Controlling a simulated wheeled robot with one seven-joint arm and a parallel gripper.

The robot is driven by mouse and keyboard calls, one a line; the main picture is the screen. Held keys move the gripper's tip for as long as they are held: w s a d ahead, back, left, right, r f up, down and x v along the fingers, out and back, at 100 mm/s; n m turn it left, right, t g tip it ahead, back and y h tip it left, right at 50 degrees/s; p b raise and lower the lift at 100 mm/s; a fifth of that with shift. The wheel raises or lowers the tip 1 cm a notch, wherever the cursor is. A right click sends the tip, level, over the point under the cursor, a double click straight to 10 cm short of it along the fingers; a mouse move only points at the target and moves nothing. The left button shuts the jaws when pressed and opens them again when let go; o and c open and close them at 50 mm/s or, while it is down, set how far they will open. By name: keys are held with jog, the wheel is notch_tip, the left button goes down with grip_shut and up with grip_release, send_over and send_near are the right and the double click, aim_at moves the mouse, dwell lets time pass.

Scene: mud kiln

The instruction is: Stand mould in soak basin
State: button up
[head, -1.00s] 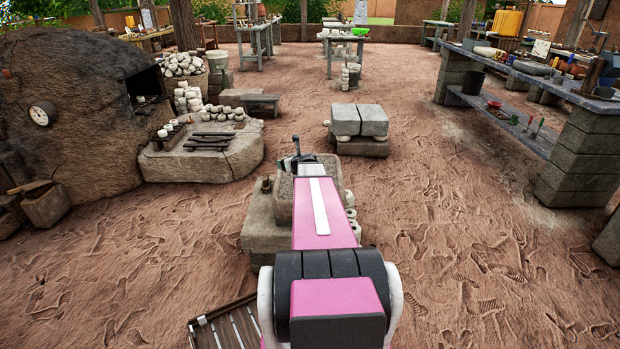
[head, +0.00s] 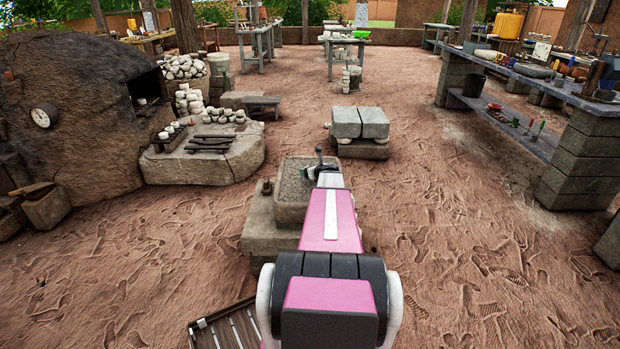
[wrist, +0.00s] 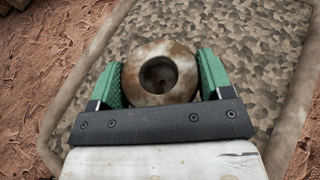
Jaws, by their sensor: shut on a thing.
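A round, mottled brown-and-cream mould (wrist: 160,76) with a dark hole in its middle is between the green fingers of my gripper (wrist: 160,64) in the wrist view. The fingers press its left and right sides. Behind it is the soak basin (wrist: 303,95), with a pale stone rim and a patterned, pebble-like inside. In the head view the basin (head: 287,213) is a grey stone trough, and my gripper (head: 318,168) is over its right part. My arm hides the basin's right side, and the mould cannot be made out there. I cannot tell its height above the basin floor.
A slatted wooden rack (head: 228,325) lies on the ground at front left. The kiln (head: 70,110) is at left, a long bench (head: 545,85) at right.

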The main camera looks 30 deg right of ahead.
jog(key=shift+f, duration=1.65)
jog(key=shift+f, duration=0.1)
jog(key=o, duration=1)
jog(key=shift+o, duration=0.2)
